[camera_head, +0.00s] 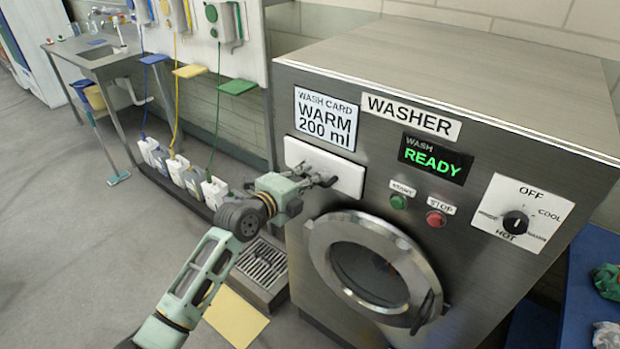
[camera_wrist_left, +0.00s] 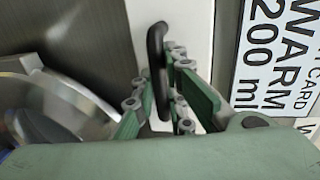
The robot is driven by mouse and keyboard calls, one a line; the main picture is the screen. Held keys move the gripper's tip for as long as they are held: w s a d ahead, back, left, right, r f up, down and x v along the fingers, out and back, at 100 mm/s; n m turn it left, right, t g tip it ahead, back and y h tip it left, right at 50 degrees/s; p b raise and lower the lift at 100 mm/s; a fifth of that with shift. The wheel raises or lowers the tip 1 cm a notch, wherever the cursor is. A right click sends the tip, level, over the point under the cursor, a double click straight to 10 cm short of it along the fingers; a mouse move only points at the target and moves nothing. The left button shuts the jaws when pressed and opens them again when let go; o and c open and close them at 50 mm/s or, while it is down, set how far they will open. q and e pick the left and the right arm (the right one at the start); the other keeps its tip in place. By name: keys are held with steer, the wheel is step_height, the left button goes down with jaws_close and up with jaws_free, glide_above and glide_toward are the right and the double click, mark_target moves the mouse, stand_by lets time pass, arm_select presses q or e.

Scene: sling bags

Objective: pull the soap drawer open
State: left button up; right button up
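The soap drawer (camera_head: 318,158) is a white panel on the washer's steel front, below the WARM 200 ml wash card (camera_head: 326,118). It looks flush with the front. My left gripper (camera_head: 322,181) is at the drawer's face. In the left wrist view, the black drawer handle (camera_wrist_left: 156,45) runs between the fingers of my left gripper (camera_wrist_left: 160,92), with a green-padded finger close against each side. The lower part of the handle is partly hidden by the fingers. My right gripper is in neither view.
The round washer door (camera_head: 318,248) is just below the drawer. START (camera_head: 398,201) and STOP (camera_head: 436,218) buttons and a dial (camera_head: 515,222) lie to the right.

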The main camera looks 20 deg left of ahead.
arm_select(q)
jaws_close()
steer(key=shift+f, duration=0.1)
steer(key=shift+s, duration=0.1)
steer(key=f+p+v, duration=0.1)
steer(key=f+v, duration=0.1)
steer(key=v, duration=1)
steer(key=shift+s+a+p, duration=0.25)
steer(key=shift+s+p, duration=0.05)
steer(key=shift+s, duration=0.25)
steer(key=shift+f, duration=0.1)
steer(key=o, duration=0.6)
jaws_free()
